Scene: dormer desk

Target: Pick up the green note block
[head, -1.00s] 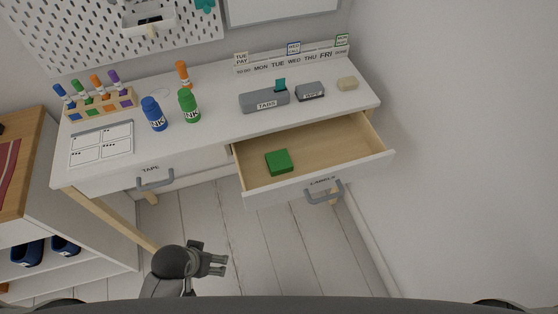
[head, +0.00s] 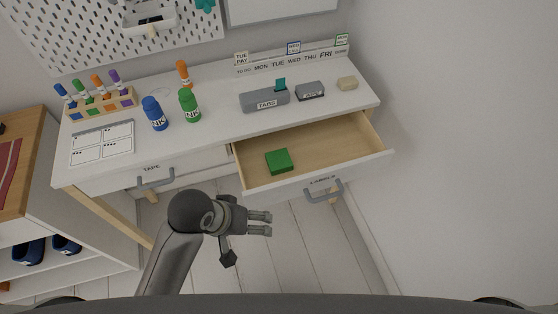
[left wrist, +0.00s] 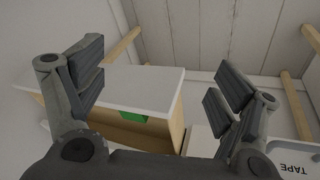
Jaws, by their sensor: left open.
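The green note block (head: 279,160) lies in the open drawer (head: 343,148), toward its front left part. Part of the block also shows in the left wrist view (left wrist: 133,117), just behind the drawer's front panel (left wrist: 118,87). My left gripper (head: 269,224) is open and empty, in front of and below the drawer front, apart from the block. In the left wrist view its two fingers (left wrist: 166,88) are spread wide. My right gripper is not in view.
The drawer handle (head: 323,191) sticks out at the front. A closed tape drawer (head: 150,169) is to the left. The desktop (head: 225,125) holds ink bottles (head: 189,105), a tabs box (head: 265,100) and an eraser-like block (head: 347,83). The floor in front is clear.

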